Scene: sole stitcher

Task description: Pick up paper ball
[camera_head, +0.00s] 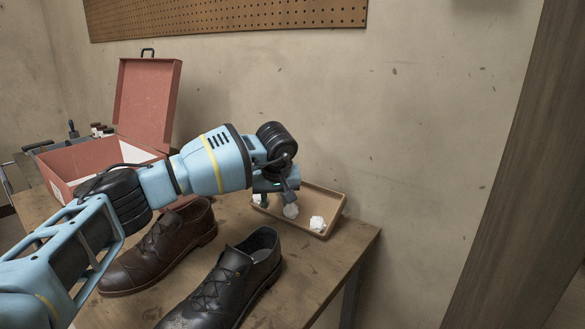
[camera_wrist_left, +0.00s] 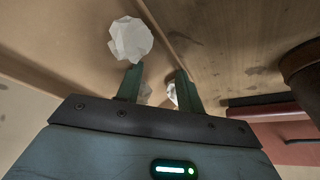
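White crumpled paper balls lie in a shallow brown tray (camera_head: 330,196) at the table's far right corner. One paper ball (camera_head: 317,223) lies at the tray's right, and a second paper ball (camera_head: 291,211) shows just below one fingertip. A third (camera_head: 257,199) is partly hidden beside the other finger. My left gripper (camera_head: 278,201) is over the tray with its fingers apart. In the left wrist view, the gripper (camera_wrist_left: 158,72) is open; a paper ball (camera_wrist_left: 130,38) is by the left fingertip, and another (camera_wrist_left: 172,93) is partly hidden by the right finger. My right gripper is not in view.
A brown shoe (camera_head: 160,248) and a black shoe (camera_head: 228,287) stand on the wooden table (camera_head: 312,282) in front of the tray. An open red box (camera_head: 148,105) stands behind my left arm. A wall is close behind the tray.

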